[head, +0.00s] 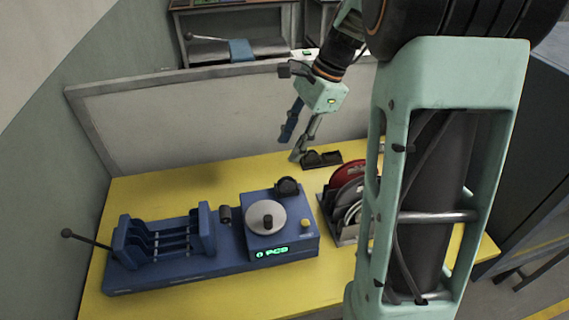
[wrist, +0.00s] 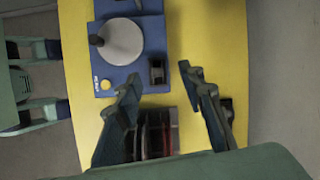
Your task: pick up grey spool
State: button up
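A rack (head: 347,238) on the yellow table holds several upright discs or spools. A red one (head: 347,172) stands at its back, with a grey spool (head: 346,196) in front of it. My arm partly hides the rack. My gripper (head: 292,147) is open and empty, pointing down above the table behind the rack. In the wrist view its two fingers (wrist: 160,75) are spread wide. The rack's slots (wrist: 156,133) show low between them, partly covered by the left finger. Which slot there holds the grey spool is hard to tell.
A blue machine (head: 175,270) with a flat grey disc (head: 262,214) on top and a side lever fills the table's left and middle. A small black holder (head: 322,158) sits at the back edge. A grey panel (head: 200,125) stands behind the table.

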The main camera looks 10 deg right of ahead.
jog(key=d+m, duration=0.2)
jog(key=d, duration=0.1)
send_over(288, 179)
jog(key=d, duration=0.2)
jog(key=shift+g, duration=0.3)
notch_tip(288, 179, down, 6)
jog(key=shift+d+r, duration=0.1)
jog(key=shift+r, duration=0.15)
jog(key=shift+x, duration=2.9)
jog(key=shift+d, duration=0.1)
grip_shut()
